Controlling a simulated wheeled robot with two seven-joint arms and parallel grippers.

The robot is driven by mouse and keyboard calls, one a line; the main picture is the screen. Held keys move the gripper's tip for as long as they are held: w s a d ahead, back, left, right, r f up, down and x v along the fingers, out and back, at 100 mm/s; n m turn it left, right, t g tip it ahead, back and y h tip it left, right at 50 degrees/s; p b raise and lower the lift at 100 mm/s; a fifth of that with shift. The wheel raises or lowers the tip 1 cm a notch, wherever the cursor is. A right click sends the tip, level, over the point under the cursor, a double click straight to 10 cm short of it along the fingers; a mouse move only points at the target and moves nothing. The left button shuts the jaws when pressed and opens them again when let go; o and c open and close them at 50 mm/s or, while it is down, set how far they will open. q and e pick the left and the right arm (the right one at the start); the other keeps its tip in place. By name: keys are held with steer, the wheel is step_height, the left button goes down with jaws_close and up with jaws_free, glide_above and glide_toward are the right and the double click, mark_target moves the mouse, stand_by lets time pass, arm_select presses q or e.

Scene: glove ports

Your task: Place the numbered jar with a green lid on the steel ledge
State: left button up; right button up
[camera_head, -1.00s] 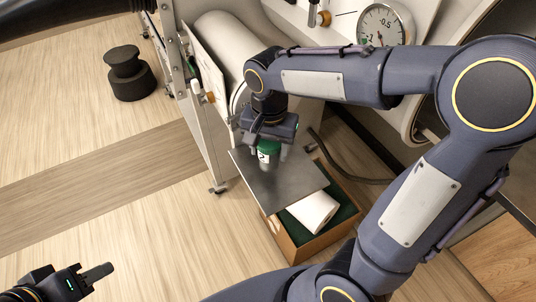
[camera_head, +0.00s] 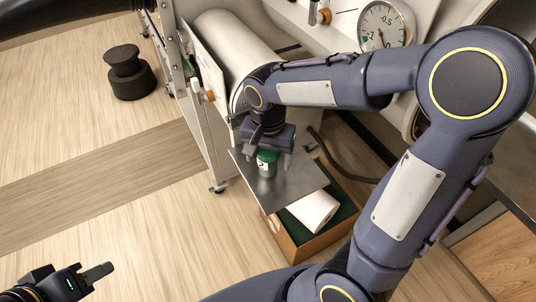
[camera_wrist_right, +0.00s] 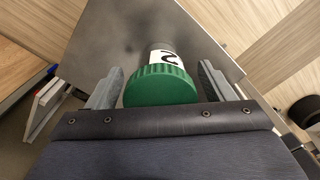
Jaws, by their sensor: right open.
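The numbered jar with a green lid (camera_head: 266,164) stands on the steel ledge (camera_head: 292,187), below my right gripper (camera_head: 268,158). Its white label shows a dark numeral 2. In the right wrist view the green lid (camera_wrist_right: 161,84) lies between the two fingers of my right gripper (camera_wrist_right: 160,88), with a gap on each side. The bare ledge (camera_wrist_right: 105,45) shows beyond it. My right gripper is open around the jar. My left gripper (camera_head: 98,272) is at the lower left above the floor, far from the jar; its finger opening is not clear.
A white panelled cabinet with a gauge (camera_head: 383,27) stands behind. A black spool-shaped object (camera_head: 129,73) stands on the floor at left. Open floor lies at left.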

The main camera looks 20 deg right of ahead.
step_height(320, 180, up, 12)
steer(key=shift+r+p, duration=0.1)
steer(key=shift+p, duration=0.35)
steer(key=s+d+f+n+t+y, duration=0.1)
steer(key=s+f+n+t+y, duration=0.1)
steer(key=s, duration=0.5)
steer(key=s+d+f+n+t+y, duration=0.1)
steer(key=s+f+n+t, duration=0.2)
steer(key=s, duration=0.5)
steer(key=shift+f+n+t+y, duration=0.3)
steer(key=shift+f+n+y, duration=0.15)
steer(key=shift+n, duration=0.35)
